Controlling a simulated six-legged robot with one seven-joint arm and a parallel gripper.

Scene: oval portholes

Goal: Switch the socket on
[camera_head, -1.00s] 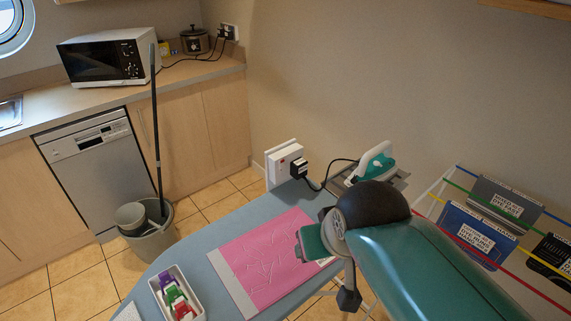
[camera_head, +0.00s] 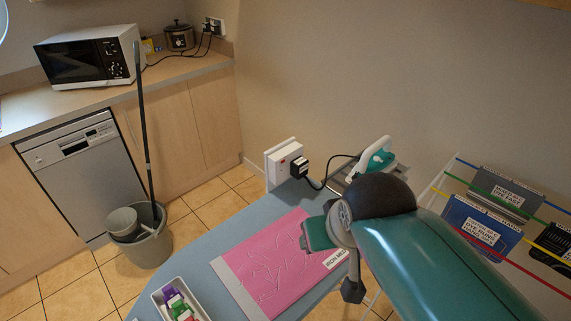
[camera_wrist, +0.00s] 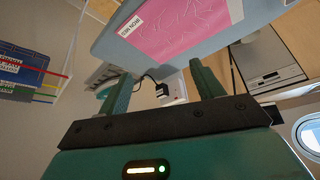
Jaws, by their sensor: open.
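A white socket (camera_head: 285,158) on a wall box stands at the far end of the ironing board, with a small red mark (camera_head: 283,162) on its face. A black plug (camera_head: 299,168) sits in its right side, and its cord runs to the iron (camera_head: 373,158). The tilted wrist view shows the socket (camera_wrist: 174,87) and plug (camera_wrist: 162,90) beyond my gripper (camera_wrist: 160,72), between its two green fingers. My gripper is open and empty, apart from the socket. The switch's position is too small to tell.
A blue ironing board (camera_head: 195,252) bears a pink cloth (camera_head: 275,262) and a tray of coloured items (camera_head: 196,298). A bucket (camera_head: 152,243) with a mop stands left. A rack with dark folders (camera_head: 480,228) is at right. A microwave (camera_head: 88,58) sits on the counter.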

